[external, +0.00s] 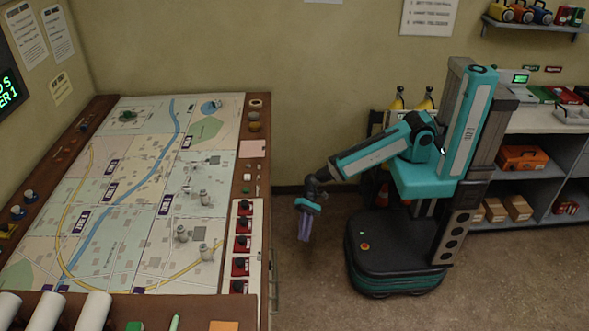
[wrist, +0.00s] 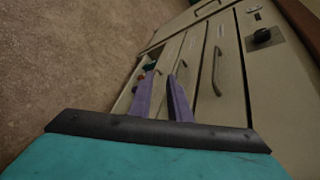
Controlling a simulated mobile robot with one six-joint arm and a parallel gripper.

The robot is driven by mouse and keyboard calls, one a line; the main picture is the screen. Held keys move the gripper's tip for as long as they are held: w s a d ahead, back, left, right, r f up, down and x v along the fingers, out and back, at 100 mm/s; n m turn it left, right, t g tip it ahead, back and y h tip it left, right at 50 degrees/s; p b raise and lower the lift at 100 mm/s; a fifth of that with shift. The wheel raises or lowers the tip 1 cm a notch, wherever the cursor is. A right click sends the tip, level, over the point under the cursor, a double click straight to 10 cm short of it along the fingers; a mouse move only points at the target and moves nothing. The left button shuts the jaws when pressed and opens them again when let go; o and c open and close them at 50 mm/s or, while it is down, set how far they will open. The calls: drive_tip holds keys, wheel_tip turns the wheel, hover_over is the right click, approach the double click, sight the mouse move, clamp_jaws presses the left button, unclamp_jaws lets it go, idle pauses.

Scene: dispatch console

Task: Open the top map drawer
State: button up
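The drawer front nearest the wooden top, likely the top map drawer (wrist: 230,75), has a long bar handle (wrist: 217,72). Another bar handle (wrist: 190,44) is on the front to its left. My gripper (wrist: 163,78) has two purple fingers apart with nothing between them. It points toward the fronts, left of the nearer handle. In the external view my gripper (external: 305,226) hangs right of the console, apart from it.
The map console (external: 255,205) has a wooden edge, with a black knob (wrist: 263,37) on a panel below it. Small red and green items (wrist: 149,67) show near the left fronts. Open floor (external: 310,275) lies between console and my base. A shelf unit (external: 560,150) stands right.

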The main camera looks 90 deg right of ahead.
sight(275, 263)
drive_tip(key=w+a+r+t+y+b, duration=0.2)
drive_tip(key=w+a+r+b, duration=0.3)
drive_tip(key=w+b, duration=0.3)
drive_tip(key=y+b, duration=0.1)
drive_tip(key=b, duration=0.2)
drive_tip(key=shift+r, duration=0.25)
drive_tip(key=shift+w, duration=0.1)
drive_tip(key=x, duration=1.3)
drive_tip(key=shift+w+a, duration=0.3)
drive_tip(key=shift+w, duration=0.05)
clamp_jaws()
